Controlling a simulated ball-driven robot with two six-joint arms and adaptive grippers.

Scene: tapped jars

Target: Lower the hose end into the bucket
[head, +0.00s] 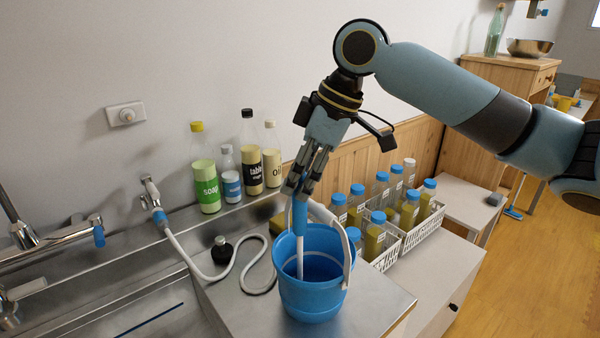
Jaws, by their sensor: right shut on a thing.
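The blue bucket (313,297) stands upright on the steel counter. My right gripper (297,190) is above its far rim, shut on the blue grip of the hose end (300,218). The hose end points down, and its white tip shows against the inside of the bucket. I cannot tell how deep the tip is or whether it touches the bucket. The white hose (182,257) runs from a wall tap (151,195) across the counter in curves towards the bucket. A white band arches beside the bucket's right side; I cannot tell whether it is hose or handle. My left gripper is not in view.
Several bottles (206,180) stand along the wall. White baskets (415,230) of blue-capped bottles are right of the bucket. A black stopper (222,252) sits on the counter, beside the sink (150,315) at left. The counter's front right corner is clear.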

